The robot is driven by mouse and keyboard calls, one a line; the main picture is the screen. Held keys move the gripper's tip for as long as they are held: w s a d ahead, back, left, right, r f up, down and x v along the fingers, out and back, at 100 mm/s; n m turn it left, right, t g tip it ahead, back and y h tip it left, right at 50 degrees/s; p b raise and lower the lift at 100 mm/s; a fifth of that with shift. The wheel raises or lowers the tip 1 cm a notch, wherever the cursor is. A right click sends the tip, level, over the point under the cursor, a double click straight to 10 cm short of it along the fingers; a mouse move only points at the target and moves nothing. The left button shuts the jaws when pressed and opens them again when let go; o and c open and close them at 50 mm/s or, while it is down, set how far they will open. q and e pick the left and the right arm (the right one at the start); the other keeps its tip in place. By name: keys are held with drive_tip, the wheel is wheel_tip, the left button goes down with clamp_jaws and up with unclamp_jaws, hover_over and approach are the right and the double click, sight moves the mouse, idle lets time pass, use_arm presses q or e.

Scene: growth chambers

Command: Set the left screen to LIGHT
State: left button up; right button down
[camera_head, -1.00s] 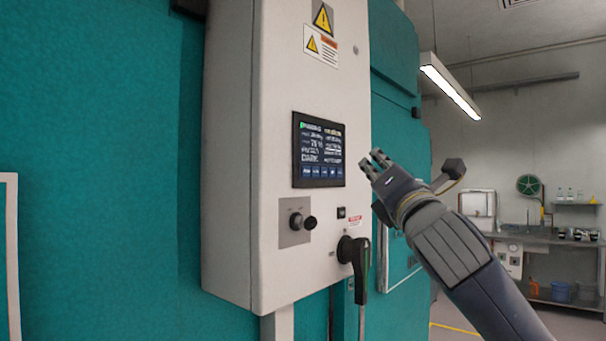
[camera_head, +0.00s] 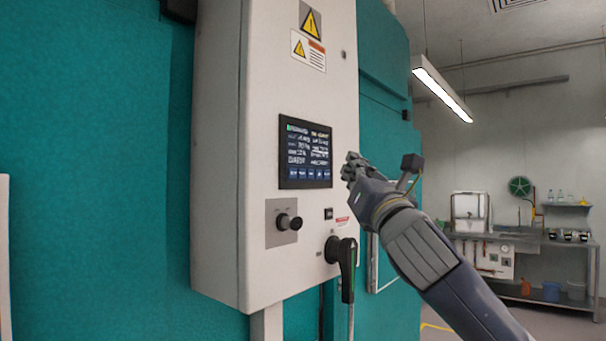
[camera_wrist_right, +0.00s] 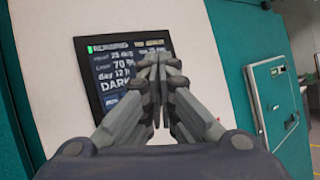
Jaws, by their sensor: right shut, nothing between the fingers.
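The screen (camera_head: 305,152) is a dark panel on the front of a white control box, with lines of text and a row of blue buttons along its bottom. In the right wrist view the screen (camera_wrist_right: 100,62) shows a line reading "DARK" and a green mark at its upper left. My right gripper (camera_head: 352,163) is shut and empty, just right of the screen's edge in the head view. In the wrist view its fingertips (camera_wrist_right: 160,62) cover the screen's right part and much of its lower rows. I cannot tell whether they touch it. My left gripper is not in view.
Below the screen are a black knob (camera_head: 290,222), a small switch (camera_head: 328,213) and a black lever handle (camera_head: 347,265) that sticks out. The white box (camera_head: 220,160) stands on a teal chamber wall (camera_head: 95,150). A bench (camera_head: 520,240) stands far right.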

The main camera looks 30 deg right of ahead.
sight(302, 173)
drive_tip(key=w+a, duration=0.1)
drive_tip(key=w, duration=0.1)
drive_tip(key=w+a+p, duration=0.1)
drive_tip(key=w, duration=0.2)
drive_tip(key=w+a, duration=0.1)
drive_tip(key=w, duration=0.1)
drive_tip(key=shift+w+a+p, duration=0.1)
drive_tip(key=shift+w+p, duration=0.05)
drive_tip(key=shift+p, duration=0.2)
idle(1.1)
drive_tip(key=shift+w+a+p, duration=0.15)
drive_tip(key=shift+w+p, duration=0.25)
drive_tip(key=shift+w+a+p, duration=0.1)
drive_tip(key=shift+w+p, duration=0.2)
idle(0.5)
drive_tip(key=shift+s, duration=0.15)
drive_tip(key=shift+s+d, duration=0.3)
drive_tip(key=shift+s, duration=0.3)
